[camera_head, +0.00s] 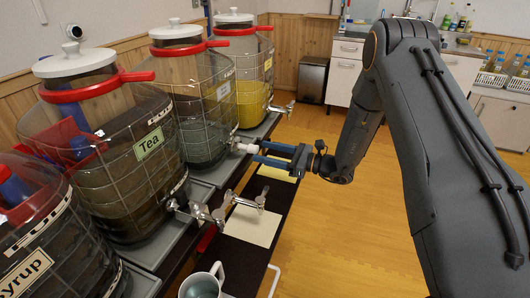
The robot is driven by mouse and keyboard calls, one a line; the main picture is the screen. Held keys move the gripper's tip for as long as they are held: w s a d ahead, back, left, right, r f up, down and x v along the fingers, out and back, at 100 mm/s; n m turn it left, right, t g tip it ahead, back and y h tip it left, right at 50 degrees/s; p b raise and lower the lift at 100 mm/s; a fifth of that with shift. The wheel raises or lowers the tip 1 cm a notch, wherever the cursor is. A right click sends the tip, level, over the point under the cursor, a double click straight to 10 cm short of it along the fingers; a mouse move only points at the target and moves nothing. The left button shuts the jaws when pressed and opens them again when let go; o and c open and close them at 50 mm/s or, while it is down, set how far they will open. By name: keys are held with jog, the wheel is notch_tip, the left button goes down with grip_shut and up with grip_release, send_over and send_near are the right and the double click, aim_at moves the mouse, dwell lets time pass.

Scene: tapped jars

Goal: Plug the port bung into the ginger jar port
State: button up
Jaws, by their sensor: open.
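The third jar from the front (200,105), with dark contents, a red collar and a white lid, stands on the left; its label is too small to read, so I cannot tell surely that it is the ginger jar. A small white piece (241,148), which looks like the port bung, is low at this jar's right side, where its port would be. I cannot tell whether it is seated. My gripper (257,154) is open, its blue fingers pointing left, with the tips right beside the white piece.
The Tea jar (147,180) and the Syrup jar (50,250) stand nearer, and a yellow-filled jar (254,85) farther back. Metal taps (215,208) stick out below my gripper. A white mug (203,284) stands at the front. Open floor lies right.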

jog(key=shift+s+d, duration=0.25)
jog(key=shift+d, duration=0.45)
jog(key=b+v, duration=0.1)
jog(key=v, duration=0.6)
jog(key=shift+s+d, duration=0.15)
jog(key=shift+d, duration=0.2)
jog(key=shift+r, duration=0.1)
jog(key=s+a+r+n+g+h, duration=0.1)
jog(key=s+r+n+g+h, duration=0.25)
jog(key=s, duration=0.55)
jog(key=s+a+r+n+g+h, duration=0.1)
jog(key=s+n+g+h, duration=0.2)
jog(key=s+n+g, duration=0.45)
jog(key=s+d+r+n+t+h, duration=0.4)
jog(key=s+d+n+h, duration=0.6)
jog(key=s+d, duration=0.3)
jog(key=shift+n+t+p, duration=0.4)
jog(key=shift+n, duration=0.1)
